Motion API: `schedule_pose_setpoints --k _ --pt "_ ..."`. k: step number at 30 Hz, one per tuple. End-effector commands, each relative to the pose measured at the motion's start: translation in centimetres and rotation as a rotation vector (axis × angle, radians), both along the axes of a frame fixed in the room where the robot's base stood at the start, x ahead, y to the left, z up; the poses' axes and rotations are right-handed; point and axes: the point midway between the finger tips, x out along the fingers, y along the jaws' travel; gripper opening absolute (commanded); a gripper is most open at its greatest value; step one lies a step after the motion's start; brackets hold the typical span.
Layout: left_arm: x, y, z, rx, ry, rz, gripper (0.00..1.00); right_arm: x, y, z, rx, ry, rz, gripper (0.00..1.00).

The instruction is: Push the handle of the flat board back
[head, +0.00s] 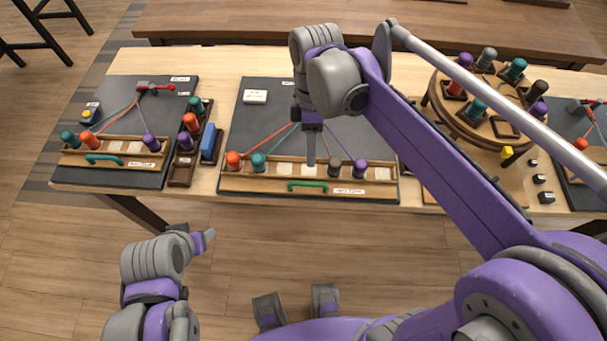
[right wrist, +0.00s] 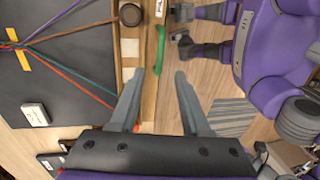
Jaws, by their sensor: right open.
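The middle dark board (head: 255,125) lies on the table with a wooden rail (head: 270,184) along its front edge. A green handle (head: 307,185) sits at the front of this rail; it also shows in the right wrist view (right wrist: 160,50). My right gripper (head: 311,160) is open and points down over the rail, just behind the handle in the head view. In the right wrist view its two fingers (right wrist: 161,78) are apart, with the handle beyond the gap; I see no contact. My left gripper (head: 205,240) hangs in front of the table, away from the board.
Red, teal, brown and purple spools stand on the rail with cords running back. A left board (head: 120,165) has a teal handle (head: 104,159). A spool tray (head: 182,174) stands between the boards. A round wooden stand (head: 440,108) with several spools is at the right.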

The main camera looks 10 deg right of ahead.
Motion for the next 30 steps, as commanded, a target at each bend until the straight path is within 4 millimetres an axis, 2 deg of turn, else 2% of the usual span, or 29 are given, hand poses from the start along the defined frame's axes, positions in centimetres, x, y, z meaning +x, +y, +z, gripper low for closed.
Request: schedule_pose_setpoints --k 9,15,21,29,30 --pt "-0.1 0.0 -0.6 0.000 0.002 0.000 0.61 -1.1 0.3 -5.6 0.000 -0.002 -0.002 0.47" --pt "-0.2 0.0 -0.9 0.000 0.004 0.000 0.61 -1.7 0.5 -8.6 0.000 -0.002 -0.003 0.47" --pt "-0.2 0.0 -1.0 0.000 0.004 0.000 0.61 -1.9 0.5 -9.9 0.000 -0.003 -0.003 0.47" --pt "-0.2 0.0 -1.0 0.000 0.004 0.000 0.61 -1.9 0.5 -10.0 -0.001 -0.003 -0.004 0.47" --pt "-0.2 0.0 -1.0 0.000 0.004 0.000 0.61 -2.0 0.5 -9.9 -0.001 -0.003 -0.004 0.41"
